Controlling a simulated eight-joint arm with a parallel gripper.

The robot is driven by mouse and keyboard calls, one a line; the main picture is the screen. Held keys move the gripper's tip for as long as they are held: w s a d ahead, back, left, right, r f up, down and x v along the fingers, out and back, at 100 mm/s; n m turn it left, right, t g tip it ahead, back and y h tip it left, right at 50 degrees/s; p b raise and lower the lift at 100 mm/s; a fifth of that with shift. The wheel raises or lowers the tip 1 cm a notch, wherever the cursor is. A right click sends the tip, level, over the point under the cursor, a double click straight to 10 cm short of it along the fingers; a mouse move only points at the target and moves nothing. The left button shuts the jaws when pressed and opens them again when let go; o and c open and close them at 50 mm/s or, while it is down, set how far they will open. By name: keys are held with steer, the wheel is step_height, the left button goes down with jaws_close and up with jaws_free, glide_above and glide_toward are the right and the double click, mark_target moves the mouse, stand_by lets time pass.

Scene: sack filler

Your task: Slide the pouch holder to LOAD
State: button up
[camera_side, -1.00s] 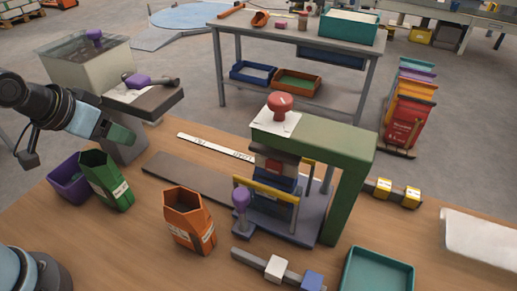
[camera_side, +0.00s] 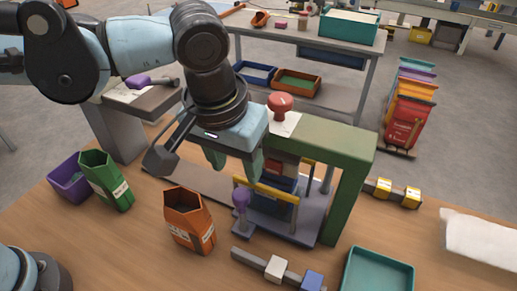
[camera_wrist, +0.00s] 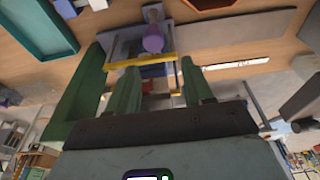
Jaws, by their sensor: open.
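The pouch holder (camera_side: 281,208), with a yellow top bar and a purple knob (camera_side: 240,196) at its front left, stands on a grey base inside the green press frame (camera_side: 345,185). In the wrist view the yellow bar (camera_wrist: 140,62) and the purple knob (camera_wrist: 153,40) show between and beyond my fingers. My gripper (camera_side: 236,170) is open, its green fingers pointing down above and behind the knob; I cannot tell whether they touch anything. It also shows in the wrist view (camera_wrist: 158,68). A grey track (camera_side: 185,182) runs left from the press. The white label strip (camera_wrist: 235,65) beside it is unreadable.
An orange pouch (camera_side: 189,220) stands in front of the track. Green (camera_side: 105,180) and purple (camera_side: 68,180) pouches stand at left. A red button (camera_side: 280,103) tops the press. A teal tray (camera_side: 378,272) and a bar with blocks (camera_side: 277,267) lie in front.

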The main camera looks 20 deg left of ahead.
mark_target(240, 194)
steer(key=shift+s+d+f, duration=0.1)
steer(key=shift+d+f, duration=0.1)
steer(key=shift+d, duration=0.15)
steer(key=shift+s+x, duration=0.25)
steer(key=shift+x, duration=1)
steer(key=shift+s+x, duration=0.25)
steer(key=shift+x, duration=1)
steer(key=shift+s+x, duration=0.25)
steer(key=shift+x, duration=0.95)
steer(key=shift+f, duration=0.2)
steer(key=shift+c, duration=0.3)
steer(key=c, duration=0.8)
steer(key=a, duration=1.3)
steer(key=o, duration=0.9)
steer(key=shift+c, duration=0.2)
